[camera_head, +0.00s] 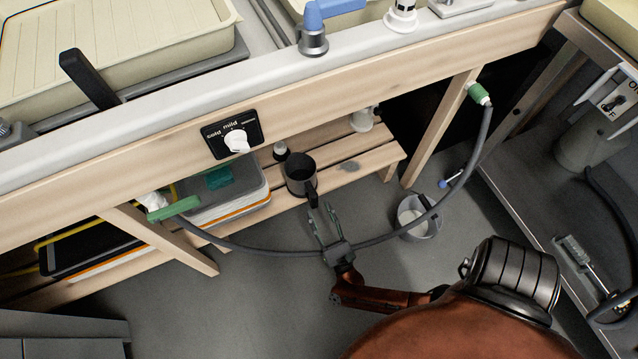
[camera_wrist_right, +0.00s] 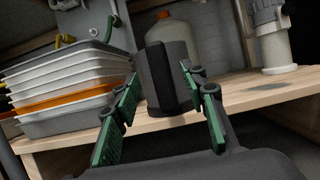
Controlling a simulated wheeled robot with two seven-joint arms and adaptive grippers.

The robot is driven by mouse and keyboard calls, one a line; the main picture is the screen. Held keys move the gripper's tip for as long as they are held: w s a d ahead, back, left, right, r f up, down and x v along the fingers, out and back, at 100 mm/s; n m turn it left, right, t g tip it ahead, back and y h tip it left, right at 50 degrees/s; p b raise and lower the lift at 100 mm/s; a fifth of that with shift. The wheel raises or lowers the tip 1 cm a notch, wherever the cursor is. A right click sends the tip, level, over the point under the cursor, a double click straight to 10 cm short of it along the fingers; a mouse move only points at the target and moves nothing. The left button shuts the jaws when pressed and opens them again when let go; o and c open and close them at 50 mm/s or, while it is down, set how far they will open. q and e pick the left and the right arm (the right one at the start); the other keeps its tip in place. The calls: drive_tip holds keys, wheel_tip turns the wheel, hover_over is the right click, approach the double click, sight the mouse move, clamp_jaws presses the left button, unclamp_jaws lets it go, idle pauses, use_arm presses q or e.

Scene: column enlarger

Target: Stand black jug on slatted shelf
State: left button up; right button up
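The black jug (camera_head: 298,178) stands upright on the slatted shelf (camera_head: 376,160) under the bench, near the shelf's front edge. Its handle faces my right gripper (camera_head: 322,212). That gripper is open in front of the shelf, its fingers apart and pointing at the jug. In the right wrist view the jug (camera_wrist_right: 165,72) shows between the two green-padded fingers (camera_wrist_right: 163,98), with its handle toward the camera. I see no clear grip on the jug or handle. My left gripper is not in view.
Stacked trays (camera_head: 225,190) sit left of the jug; they also show in the wrist view (camera_wrist_right: 70,90). A hose (camera_head: 400,232) hangs in front of the shelf. A bucket (camera_head: 418,216) stands on the floor.

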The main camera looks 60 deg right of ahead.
drive_tip(key=shift+v, duration=1)
drive_tip(key=v, duration=0.7)
drive_tip(key=shift+s, duration=0.25)
drive_tip(key=shift+a+f, duration=0.1)
